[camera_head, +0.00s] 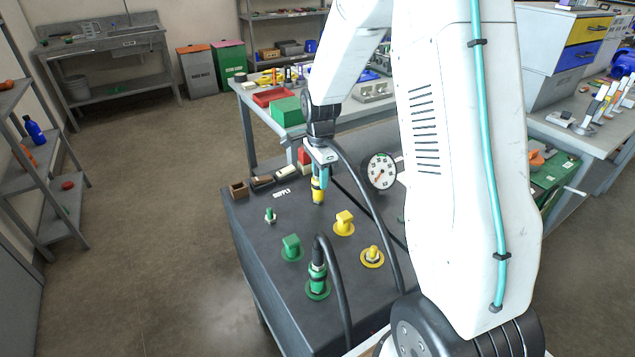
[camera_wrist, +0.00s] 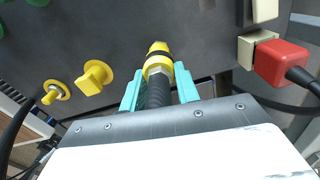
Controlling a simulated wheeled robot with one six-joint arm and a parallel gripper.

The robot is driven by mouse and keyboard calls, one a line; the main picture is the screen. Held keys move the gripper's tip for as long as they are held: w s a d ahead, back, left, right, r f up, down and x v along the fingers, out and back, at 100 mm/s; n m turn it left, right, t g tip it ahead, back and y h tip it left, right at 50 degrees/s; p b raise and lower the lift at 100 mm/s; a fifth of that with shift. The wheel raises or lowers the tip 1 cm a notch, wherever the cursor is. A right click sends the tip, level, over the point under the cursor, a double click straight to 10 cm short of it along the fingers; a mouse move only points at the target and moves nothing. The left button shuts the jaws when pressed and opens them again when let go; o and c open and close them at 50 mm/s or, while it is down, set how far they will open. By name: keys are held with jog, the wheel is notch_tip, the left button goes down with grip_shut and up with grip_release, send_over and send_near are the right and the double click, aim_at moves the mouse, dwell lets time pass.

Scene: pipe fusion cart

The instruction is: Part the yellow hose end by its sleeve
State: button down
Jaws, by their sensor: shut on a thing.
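My gripper (camera_head: 319,172) is shut on the yellow hose end (camera_head: 318,193), which points down above the dark cart top. In the wrist view the teal fingers (camera_wrist: 159,88) stand on either side of the yellow hose end (camera_wrist: 158,60), with its black band, metal nut and black hose. The yellow port (camera_head: 372,257) on the cart top stands bare, its yellow and metal tip showing; it is also at the left of the wrist view (camera_wrist: 54,94). The hose end is apart from this port, up and left of it in the head view. The exact gap below its tip is unclear.
A yellow valve handle (camera_head: 344,222) stands beside the yellow port. A green hose end (camera_head: 317,270) sits upright on its green port, near a green valve handle (camera_head: 291,247). A gauge (camera_head: 382,171) stands to the right. A red plug (camera_wrist: 284,63) is at right in the wrist view.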

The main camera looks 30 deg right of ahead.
jog(key=shift+r, duration=3)
jog(key=shift+r, duration=4.5)
